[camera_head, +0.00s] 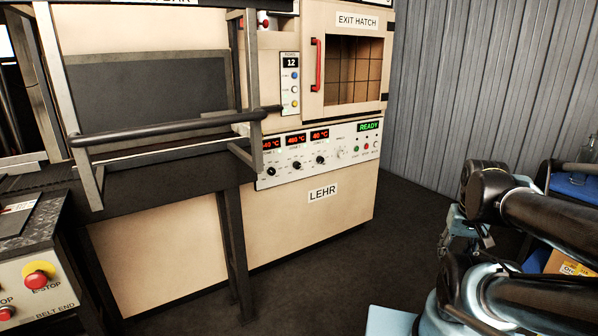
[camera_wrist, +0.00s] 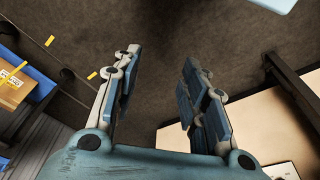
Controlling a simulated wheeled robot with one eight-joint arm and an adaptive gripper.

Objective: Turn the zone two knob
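The zone two knob (camera_head: 297,165) is a small black knob on the white control panel of the lehr (camera_head: 262,215), below the middle red display (camera_head: 296,139). Its pointer direction is too small to tell. Similar black knobs sit left (camera_head: 270,171) and right (camera_head: 320,160) of it. My gripper (camera_wrist: 160,62) is open and empty in the wrist view, its two blue-padded fingers apart over dark floor. My arm is at the right of the head view, well away from the panel. The knob does not show clearly in the wrist view.
A dark horizontal bar (camera_head: 165,130) and a metal frame stand left of the panel. The exit hatch (camera_head: 354,70) with its red handle (camera_head: 316,65) is above. An E-stop (camera_head: 39,278) is at lower left. Floor (camera_head: 325,270) before the panel is clear. A box (camera_wrist: 12,85) lies left in the wrist view.

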